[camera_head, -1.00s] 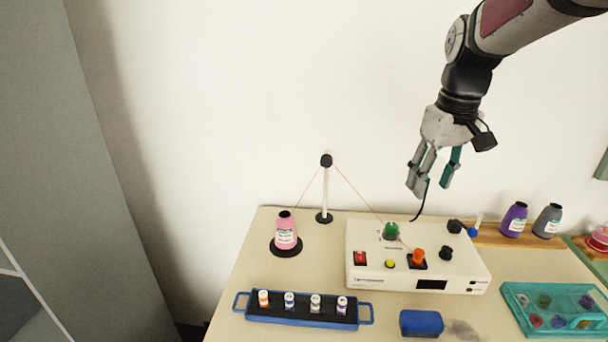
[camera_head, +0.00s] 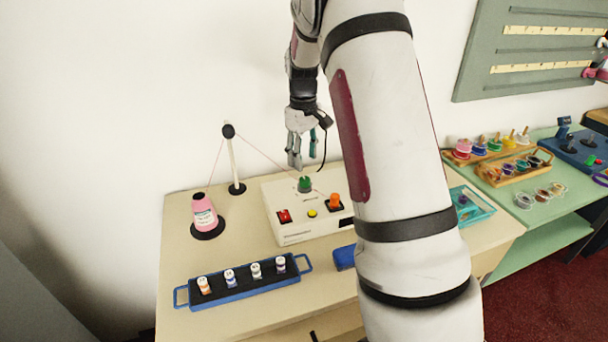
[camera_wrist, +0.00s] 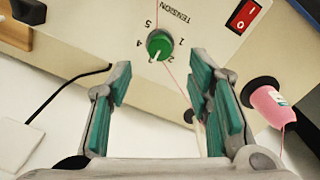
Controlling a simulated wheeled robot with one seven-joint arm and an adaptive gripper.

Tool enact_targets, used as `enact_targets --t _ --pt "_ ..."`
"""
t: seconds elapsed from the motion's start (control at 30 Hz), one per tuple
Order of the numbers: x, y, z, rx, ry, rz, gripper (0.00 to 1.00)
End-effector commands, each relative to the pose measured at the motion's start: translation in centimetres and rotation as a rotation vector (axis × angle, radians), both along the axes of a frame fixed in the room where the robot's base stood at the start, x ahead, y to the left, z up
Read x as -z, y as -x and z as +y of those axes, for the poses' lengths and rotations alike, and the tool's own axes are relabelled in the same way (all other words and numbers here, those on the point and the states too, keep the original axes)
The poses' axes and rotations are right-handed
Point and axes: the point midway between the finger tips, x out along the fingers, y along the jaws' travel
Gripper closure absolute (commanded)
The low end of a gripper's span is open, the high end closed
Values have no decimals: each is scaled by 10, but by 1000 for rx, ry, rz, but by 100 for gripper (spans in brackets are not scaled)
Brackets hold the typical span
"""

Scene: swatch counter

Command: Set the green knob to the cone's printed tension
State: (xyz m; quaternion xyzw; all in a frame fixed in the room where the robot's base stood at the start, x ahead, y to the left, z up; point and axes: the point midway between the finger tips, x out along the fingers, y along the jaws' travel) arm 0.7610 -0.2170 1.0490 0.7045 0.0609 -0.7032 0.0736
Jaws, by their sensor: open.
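The green knob (camera_head: 305,184) sits on top of the white tension box (camera_head: 285,229). In the wrist view the knob (camera_wrist: 159,44) is ringed by printed numbers, and its white mark points to the picture's bottom, slightly left, between 2 and 4. The pink thread cone (camera_head: 203,213) stands on a black base left of the box; its label is too small to read. My gripper (camera_head: 302,158) is open and empty above the knob, fingers pointing down. In the wrist view my gripper (camera_wrist: 160,70) has its teal fingertips apart, with the knob beyond the gap.
A thread runs from the cone over the guide post (camera_head: 234,160) to the box. A red switch (camera_head: 284,216), yellow button (camera_head: 312,213) and orange knob (camera_head: 334,201) are close by. My arm hides the box's right side.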

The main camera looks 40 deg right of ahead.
Motion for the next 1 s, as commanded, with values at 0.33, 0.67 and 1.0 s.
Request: enact_targets --t 0.33,0.67,1.0 --pt "57 1 -1 -1 -1 2 54" --pt "69 0 -1 -1 1 0 54" --pt "69 0 -1 0 0 0 99"
